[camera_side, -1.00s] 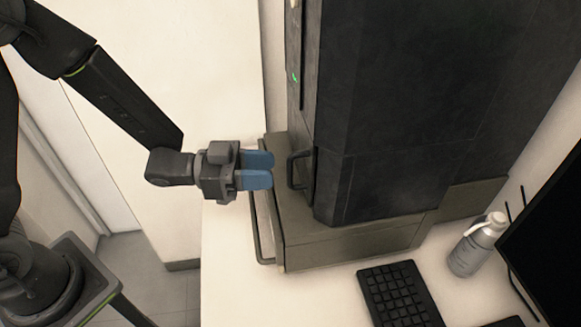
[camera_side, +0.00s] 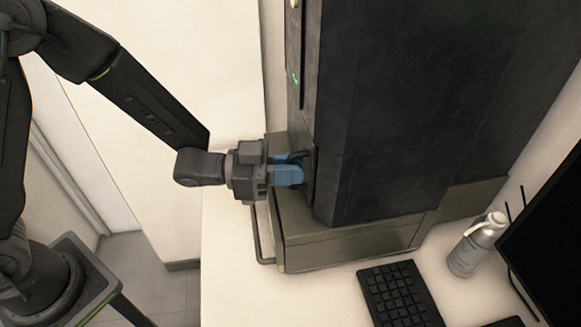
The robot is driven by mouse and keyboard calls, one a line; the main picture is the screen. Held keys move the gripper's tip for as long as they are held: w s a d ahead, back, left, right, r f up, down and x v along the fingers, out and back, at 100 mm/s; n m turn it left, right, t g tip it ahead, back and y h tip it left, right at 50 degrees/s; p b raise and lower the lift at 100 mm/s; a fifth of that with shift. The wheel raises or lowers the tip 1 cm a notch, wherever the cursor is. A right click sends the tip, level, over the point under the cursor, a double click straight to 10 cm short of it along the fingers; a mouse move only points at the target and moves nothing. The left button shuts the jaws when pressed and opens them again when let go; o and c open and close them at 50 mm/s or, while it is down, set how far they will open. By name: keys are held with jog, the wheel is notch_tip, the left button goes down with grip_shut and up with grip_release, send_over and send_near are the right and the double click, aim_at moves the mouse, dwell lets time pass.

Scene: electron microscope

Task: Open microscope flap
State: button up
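The microscope (camera_side: 385,110) is a tall dark cabinet on a grey-olive base. Its flap (camera_side: 309,182) is on the left face and looks closed. A dark handle (camera_side: 299,156) sticks out from the flap to the left. My gripper (camera_side: 289,170) has blue fingers and points right, with its fingertips at the handle close to the flap. The fingers hide part of the handle. I cannot tell whether they are closed on it.
The olive base (camera_side: 345,248) has a rail handle (camera_side: 257,240) at its left, below my gripper. A keyboard (camera_side: 400,292), a grey bottle (camera_side: 476,246) and a dark monitor (camera_side: 548,240) stand at the right. Free room lies left of the microscope.

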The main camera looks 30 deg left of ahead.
grip_shut()
